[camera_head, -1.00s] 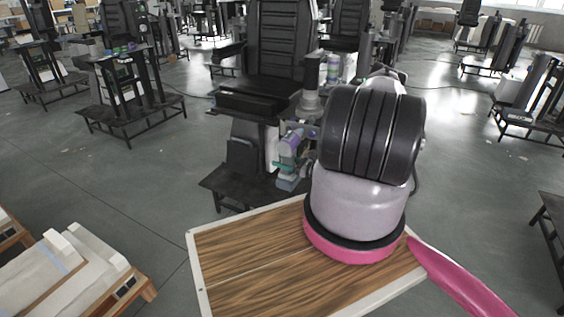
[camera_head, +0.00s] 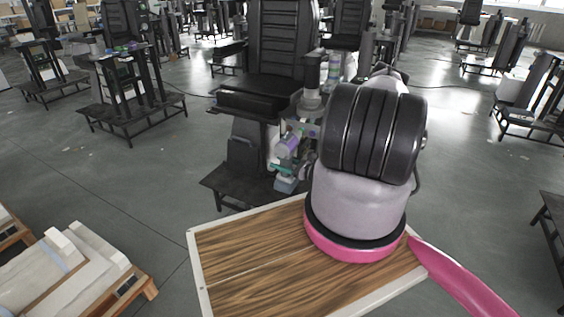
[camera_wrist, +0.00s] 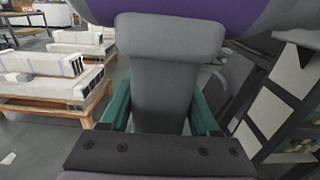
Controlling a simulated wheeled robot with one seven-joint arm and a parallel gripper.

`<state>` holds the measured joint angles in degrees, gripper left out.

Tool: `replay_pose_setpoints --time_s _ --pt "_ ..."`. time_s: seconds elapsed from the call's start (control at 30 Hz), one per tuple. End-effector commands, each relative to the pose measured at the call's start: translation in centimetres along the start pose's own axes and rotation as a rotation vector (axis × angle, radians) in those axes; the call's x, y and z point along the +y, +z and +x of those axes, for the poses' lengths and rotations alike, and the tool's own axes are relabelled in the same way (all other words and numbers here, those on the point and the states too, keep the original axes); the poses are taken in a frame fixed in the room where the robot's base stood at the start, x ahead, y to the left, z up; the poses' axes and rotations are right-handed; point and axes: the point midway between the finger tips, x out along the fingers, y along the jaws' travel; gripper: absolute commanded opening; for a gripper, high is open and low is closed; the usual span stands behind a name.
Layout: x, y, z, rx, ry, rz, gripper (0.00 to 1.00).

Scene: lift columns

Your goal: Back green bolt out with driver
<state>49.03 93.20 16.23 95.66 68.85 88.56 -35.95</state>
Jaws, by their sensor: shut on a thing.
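My gripper (camera_wrist: 161,108) is shut on the driver (camera_wrist: 168,55), a grey tool with a purple body. Its green fingers lie on either side of the driver's grey part in the wrist view. In the head view the driver (camera_head: 288,145) is small, with purple and blue-grey parts, and my gripper (camera_head: 286,168) is partly hidden behind my arm. They are in front of the nearest lift column (camera_head: 283,45), a tall black post on a dark base. I cannot make out the green bolt or the driver's tip. Whether the driver touches the column is unclear.
A black ledge (camera_head: 247,104) juts from the column near my gripper. More lift columns on stands (camera_head: 125,80) stand at the back left and right. Wooden pallets with pale blocks (camera_head: 65,270) lie at the lower left. The grey floor between is open.

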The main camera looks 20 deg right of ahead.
Motion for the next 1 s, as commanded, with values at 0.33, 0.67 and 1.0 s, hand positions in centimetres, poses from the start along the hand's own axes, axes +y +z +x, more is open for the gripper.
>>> replay_pose_setpoints --time_s 0.33,0.67,1.0 --pt "1.9 0.1 0.1 -0.002 0.001 0.0 0.0" --pt "2.9 0.1 0.1 -0.002 0.002 -0.001 0.0" --pt "3.3 0.1 0.1 -0.002 0.002 0.001 0.0"
